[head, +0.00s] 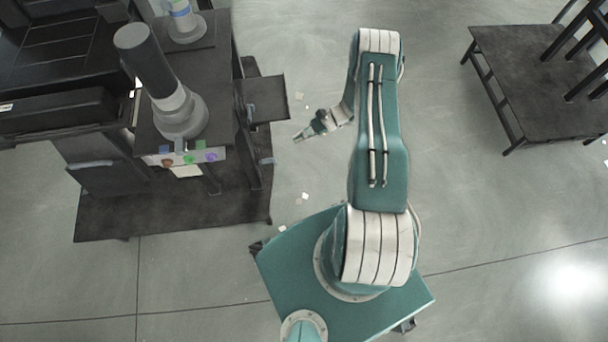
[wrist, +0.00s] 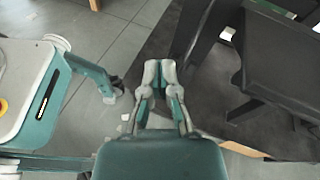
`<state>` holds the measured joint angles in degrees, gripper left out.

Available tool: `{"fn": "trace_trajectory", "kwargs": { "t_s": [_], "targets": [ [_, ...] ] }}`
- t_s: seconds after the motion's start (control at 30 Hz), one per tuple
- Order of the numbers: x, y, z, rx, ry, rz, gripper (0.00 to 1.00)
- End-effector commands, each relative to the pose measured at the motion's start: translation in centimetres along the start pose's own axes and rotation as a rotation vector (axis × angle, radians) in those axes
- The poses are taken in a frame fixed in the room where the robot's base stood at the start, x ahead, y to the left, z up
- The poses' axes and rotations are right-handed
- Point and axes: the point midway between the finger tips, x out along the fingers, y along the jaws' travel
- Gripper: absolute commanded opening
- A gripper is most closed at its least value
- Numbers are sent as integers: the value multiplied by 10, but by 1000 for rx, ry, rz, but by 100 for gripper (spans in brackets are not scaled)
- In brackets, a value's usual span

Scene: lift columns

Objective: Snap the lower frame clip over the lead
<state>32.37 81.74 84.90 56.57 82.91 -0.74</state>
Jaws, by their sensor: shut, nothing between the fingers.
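My gripper (head: 298,136) is shut and empty, over the floor just right of the dark frame (head: 256,140). In the wrist view my gripper (wrist: 160,72) points away with its fingertips together; the dark frame (wrist: 196,60) stands to its right. A small grey fitting (head: 267,161) sits low on the frame's right side, and a small pale fitting shows on the frame in the wrist view (wrist: 228,34). I cannot tell whether either is the lower clip. I cannot make out the lead in either view.
Lift columns (head: 160,85) stand on the dark bench at left, above coloured markers (head: 188,158). A small dark shelf (head: 266,98) juts toward my gripper. A low dark table (head: 540,75) stands at right. Open floor with small pale scraps lies between.

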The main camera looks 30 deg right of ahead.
Motion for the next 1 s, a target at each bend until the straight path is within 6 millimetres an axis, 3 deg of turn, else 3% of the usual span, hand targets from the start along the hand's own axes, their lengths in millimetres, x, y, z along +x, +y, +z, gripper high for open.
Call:
{"fn": "trace_trajectory", "kwargs": {
  "t_s": [0.1,0.3,0.5,0.77,1.0],
  "targets": [
    [13,26,-35,74,-62,-82,0],
    [37,67,-82,179,-155,-219,0],
    [55,94,-107,239,-208,-307,0],
    [66,92,-109,247,-216,-318,0],
    [92,76,-105,247,-216,-316,0]
  ]
}}
